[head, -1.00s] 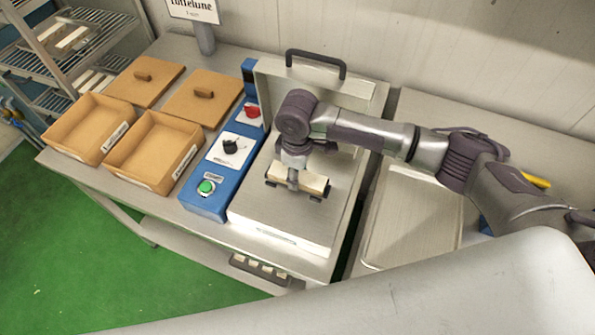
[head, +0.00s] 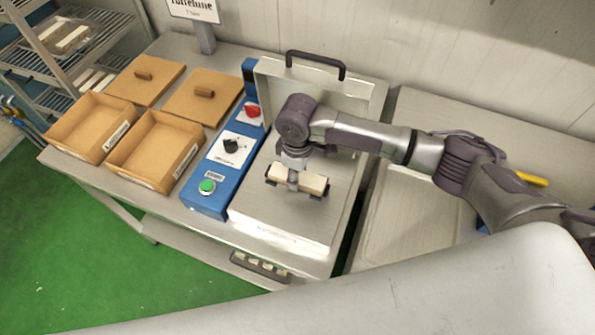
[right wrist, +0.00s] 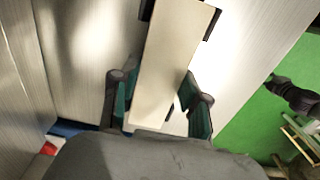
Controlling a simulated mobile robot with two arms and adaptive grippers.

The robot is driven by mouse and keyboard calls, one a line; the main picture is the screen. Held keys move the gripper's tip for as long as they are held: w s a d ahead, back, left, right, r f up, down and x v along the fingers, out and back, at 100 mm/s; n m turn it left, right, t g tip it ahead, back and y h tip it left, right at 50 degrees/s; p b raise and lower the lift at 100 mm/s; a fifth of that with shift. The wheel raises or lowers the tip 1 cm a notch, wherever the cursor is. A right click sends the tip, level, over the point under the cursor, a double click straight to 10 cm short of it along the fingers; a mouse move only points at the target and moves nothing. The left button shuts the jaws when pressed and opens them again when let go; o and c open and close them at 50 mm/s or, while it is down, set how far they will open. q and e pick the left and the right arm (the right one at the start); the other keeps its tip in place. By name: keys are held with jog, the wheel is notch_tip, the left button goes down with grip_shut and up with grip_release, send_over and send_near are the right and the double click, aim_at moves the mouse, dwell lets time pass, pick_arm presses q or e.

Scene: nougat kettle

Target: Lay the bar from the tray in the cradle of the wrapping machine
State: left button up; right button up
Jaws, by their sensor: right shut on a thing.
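The pale cream bar (head: 313,185) lies level at the cradle (head: 317,196) of the wrapping machine (head: 280,215), between its dark corner brackets. My right gripper (head: 293,182) points down and is shut across the bar's middle. In the right wrist view, the bar (right wrist: 172,65) runs between the two fingers (right wrist: 160,112), with black brackets (right wrist: 212,22) at its far end. Whether the bar fully rests on the cradle I cannot tell. The steel tray (head: 408,225) on the right looks empty where it shows; my arm covers part. My left gripper is out of view.
The machine's lid (head: 355,100) stands open behind my gripper. A blue control panel (head: 208,205) with a green button, black knob and red switch is at left. Two open cardboard boxes (head: 155,150) and their lids (head: 203,98) lie farther left. A wire rack (head: 75,45) stands beyond.

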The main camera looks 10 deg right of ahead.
jog(key=o, duration=1.7)
jog(key=shift+r, duration=0.1)
notch_tip(320, 180, up, 3)
jog(key=p, duration=0.3)
jog(key=shift+r+p, duration=1.05)
jog(key=shift+r, duration=1.35)
